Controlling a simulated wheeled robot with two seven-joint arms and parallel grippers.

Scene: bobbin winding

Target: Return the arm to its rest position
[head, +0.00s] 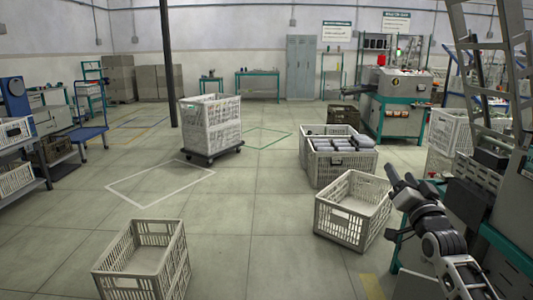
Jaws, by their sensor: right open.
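My right arm (440,240) comes in at the lower right, beside the teal-edged workbench (505,245). My right gripper (399,177) is at the end of this arm, pointing up and away. It is open and I see nothing between its fingers. It shows just right of an empty white crate (342,220) on the floor; I cannot tell the gap between them. My left arm and left gripper are out of view.
Another empty crate (142,262) stands at the front left. A crate with grey bobbins (340,165) stands behind the right one. Stacked crates sit on a dark dolly (213,152). A grey ladder-like frame (470,60) rises at the right. The middle floor is clear.

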